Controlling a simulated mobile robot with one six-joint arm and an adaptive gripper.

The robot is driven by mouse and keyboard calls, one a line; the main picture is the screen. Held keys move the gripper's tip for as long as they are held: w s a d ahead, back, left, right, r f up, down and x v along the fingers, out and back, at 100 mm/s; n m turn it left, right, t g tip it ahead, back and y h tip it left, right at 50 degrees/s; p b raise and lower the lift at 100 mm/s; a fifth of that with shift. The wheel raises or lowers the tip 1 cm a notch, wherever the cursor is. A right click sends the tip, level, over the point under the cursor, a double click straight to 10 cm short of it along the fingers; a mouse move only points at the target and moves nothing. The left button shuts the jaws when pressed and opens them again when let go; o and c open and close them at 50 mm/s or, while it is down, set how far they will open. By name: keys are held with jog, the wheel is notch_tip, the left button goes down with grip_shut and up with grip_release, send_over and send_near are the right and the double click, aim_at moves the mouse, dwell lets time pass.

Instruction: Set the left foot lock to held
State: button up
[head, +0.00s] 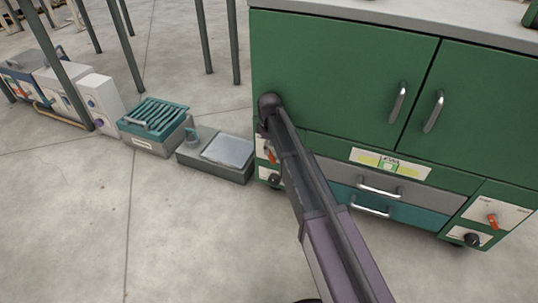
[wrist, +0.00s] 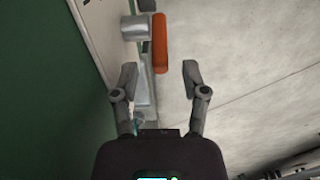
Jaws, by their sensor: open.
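The left foot lock is an orange lever (head: 270,157) on a white plate at the cabinet's lower left, partly covered by my arm in the head view. In the wrist view the orange lever (wrist: 159,45) stands out from a grey pivot near the green cabinet face. My gripper (wrist: 160,74) is open, with one finger on each side of the lever's near end. Both fingers look apart from the lever. The head view does not show my gripper clearly. Any marking for the lock's positions is too small or hidden to read.
The green cabinet (head: 340,75) has two doors with handles and two drawers (head: 372,180) below. A similar orange lever (head: 492,220) sits at its lower right. A grey box (head: 215,171) and a teal-topped crate (head: 153,138) stand on the floor to the left. The front floor is clear.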

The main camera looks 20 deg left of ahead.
jog(key=shift+f+b, duration=0.75)
jog(key=shift+f, duration=0.25)
grip_shut()
